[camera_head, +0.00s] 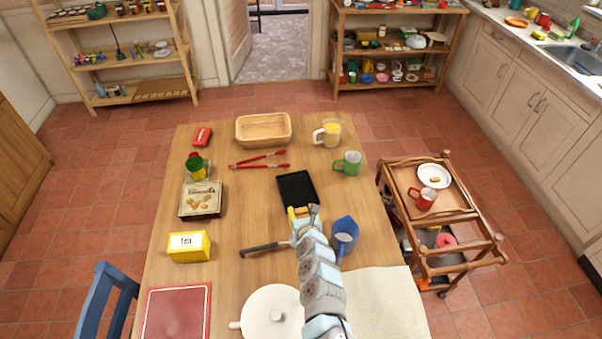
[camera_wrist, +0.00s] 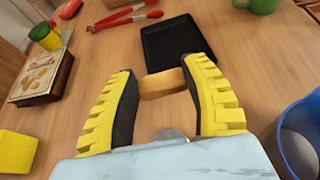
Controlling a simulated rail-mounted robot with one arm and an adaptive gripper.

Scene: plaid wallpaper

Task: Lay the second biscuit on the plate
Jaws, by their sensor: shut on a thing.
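My gripper (camera_head: 301,213) is over the middle of the wooden table, just on the near side of a black tray (camera_head: 297,189). In the wrist view its yellow-ridged fingers (camera_wrist: 160,72) are shut on a tan biscuit (camera_wrist: 162,85). The black tray (camera_wrist: 174,42) lies just beyond it and looks empty. Whether the held biscuit touches the table is not clear. The white plate (camera_head: 434,170) is on the top of the wooden trolley, right of the table, with one biscuit (camera_head: 434,180) on it. The plate is out of the wrist view.
A red mug (camera_head: 423,199) stands near the plate on the trolley (camera_head: 408,172). A floor gap separates table and trolley.

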